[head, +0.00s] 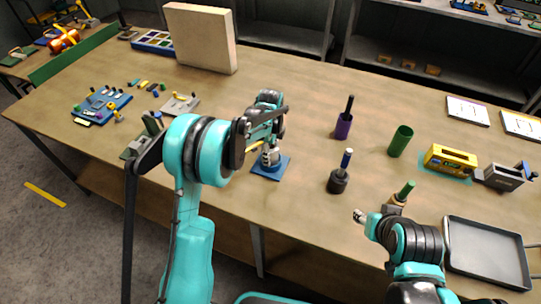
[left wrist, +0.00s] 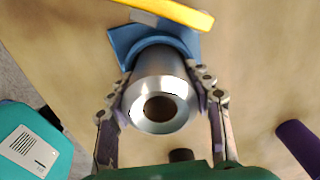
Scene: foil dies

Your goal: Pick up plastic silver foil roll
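The silver foil roll (head: 271,156) stands on a blue square base (head: 270,167) near the table's front middle. In the left wrist view, the shiny roll (left wrist: 160,95) shows its hollow end, with the blue base (left wrist: 128,40) behind it. My left gripper (head: 266,144) is at the roll from above, and its two fingers (left wrist: 160,100) lie along opposite sides, apparently touching it. The roll looks seated at the base, with no clear gap. My right gripper (head: 367,220) is at the table's front right, left of a green-topped tool; its finger opening is too small to tell.
A yellow bar (left wrist: 178,12) lies close to the base. To the right are a purple holder (head: 343,126), a dark blue-topped tool (head: 339,181), a green cup (head: 400,141), a yellow block (head: 450,160) and a grey tray (head: 487,250). Small parts lie to the left.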

